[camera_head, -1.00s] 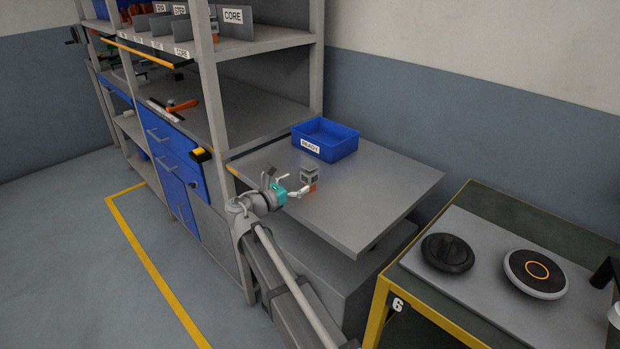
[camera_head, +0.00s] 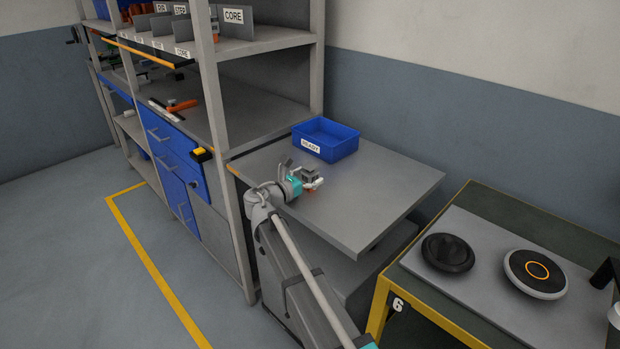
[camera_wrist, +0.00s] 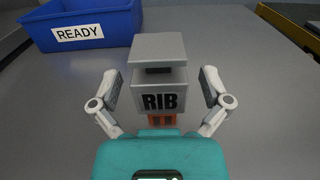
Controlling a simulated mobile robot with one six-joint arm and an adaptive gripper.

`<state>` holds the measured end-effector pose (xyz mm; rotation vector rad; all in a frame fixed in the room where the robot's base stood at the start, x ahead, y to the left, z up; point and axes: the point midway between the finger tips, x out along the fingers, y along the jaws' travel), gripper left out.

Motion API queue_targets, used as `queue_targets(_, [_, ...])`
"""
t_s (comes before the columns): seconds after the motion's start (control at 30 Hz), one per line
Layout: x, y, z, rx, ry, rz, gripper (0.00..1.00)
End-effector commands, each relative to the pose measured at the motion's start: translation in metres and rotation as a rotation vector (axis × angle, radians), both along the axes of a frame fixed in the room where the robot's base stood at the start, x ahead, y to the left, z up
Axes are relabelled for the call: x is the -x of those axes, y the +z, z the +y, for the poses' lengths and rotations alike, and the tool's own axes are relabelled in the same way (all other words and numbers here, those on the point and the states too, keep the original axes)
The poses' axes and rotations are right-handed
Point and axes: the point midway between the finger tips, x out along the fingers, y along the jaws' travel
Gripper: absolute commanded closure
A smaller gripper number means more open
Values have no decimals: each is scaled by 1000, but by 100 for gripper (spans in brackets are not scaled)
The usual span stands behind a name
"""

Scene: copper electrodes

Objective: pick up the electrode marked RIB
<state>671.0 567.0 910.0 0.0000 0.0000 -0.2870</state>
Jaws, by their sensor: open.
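The electrode marked RIB (camera_wrist: 160,95) stands upright on the grey table, with a grey block body, black RIB lettering and an orange-copper part low down. It also shows in the head view (camera_head: 311,176), partly hidden by my gripper. My gripper (camera_wrist: 160,88) is open, with one finger on each side of the electrode; small gaps show between the fingers and the block in the wrist view. In the head view my gripper (camera_head: 308,178) is low over the table at the electrode.
A blue bin labelled READY (camera_head: 326,139) stands behind the electrode on the grey table (camera_head: 375,195). A shelf rack (camera_head: 210,110) with dividers rises at the left. A yellow-edged bench (camera_head: 480,270) with round black items is at the right. The table's right side is clear.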

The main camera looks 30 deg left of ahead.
Motion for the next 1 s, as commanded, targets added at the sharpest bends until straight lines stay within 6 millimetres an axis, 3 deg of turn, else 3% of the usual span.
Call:
queue_targets(0.27, [0,0,0,0,0,0,5])
queue_targets(0.77, [0,0,0,0,0,0,98])
queue_targets(1.0, [-1,0,0,2,-1,-2,100])
